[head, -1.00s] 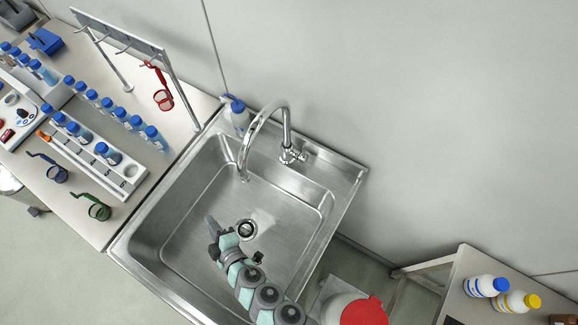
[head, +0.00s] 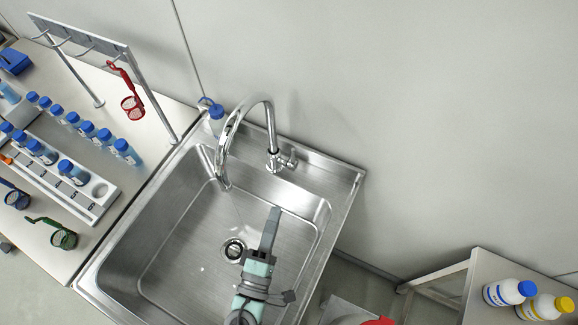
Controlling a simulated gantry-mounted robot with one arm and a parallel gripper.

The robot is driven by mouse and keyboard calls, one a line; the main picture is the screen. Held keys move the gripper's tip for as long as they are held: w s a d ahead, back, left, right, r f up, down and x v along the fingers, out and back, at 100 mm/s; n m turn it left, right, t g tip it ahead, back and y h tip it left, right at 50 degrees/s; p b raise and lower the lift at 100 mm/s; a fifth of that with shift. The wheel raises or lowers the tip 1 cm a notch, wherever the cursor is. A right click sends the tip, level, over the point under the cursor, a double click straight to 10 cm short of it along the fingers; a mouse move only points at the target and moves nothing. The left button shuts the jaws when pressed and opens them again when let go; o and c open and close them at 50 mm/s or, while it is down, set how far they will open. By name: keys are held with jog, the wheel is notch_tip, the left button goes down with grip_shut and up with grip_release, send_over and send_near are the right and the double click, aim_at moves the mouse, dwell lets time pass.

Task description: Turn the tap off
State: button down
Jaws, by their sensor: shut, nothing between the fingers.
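The chrome tap (head: 243,125) stands at the back edge of a steel sink (head: 146,211), its curved spout reaching out over the basin. Its small lever handle (head: 287,161) is on the right side of the tap's base. A faint thin streak below the spout may be water; I cannot tell surely. My gripper (head: 273,214) is over the basin, right of the drain (head: 233,249), with its fingers together and empty. It points up the picture toward the tap's base and is apart from the handle.
A blue-capped bottle (head: 215,118) stands behind the spout. On the left bench are a tube rack (head: 95,208), several blue-capped tubes and a hook stand (head: 84,38) with a red ladle-like holder (head: 132,105).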

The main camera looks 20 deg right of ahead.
jog(key=p, duration=0.4)
send_near(294, 155)
jog(key=x, duration=0.5)
jog(key=shift+w+r, duration=0.1)
jog(key=shift+r, duration=0.15)
jog(key=shift+x, duration=0.75)
jog(key=shift+w+f, duration=0.1)
jog(key=shift+w+d+r+g+y+p, duration=0.15)
jog(key=shift+d+r+g+y+p, duration=0.25)
jog(key=shift+p, duration=0.65)
jog(key=shift+w+r+p, duration=0.15)
jog(key=shift+r+p, duration=0.05)
jog(key=shift+p, duration=0.3)
jog(key=shift+w+d+f+g+p, duration=0.1)
jog(key=shift+w+g+p, duration=0.05)
jog(key=shift+g+p, duration=0.25)
jog(key=shift+f, duration=0.2)
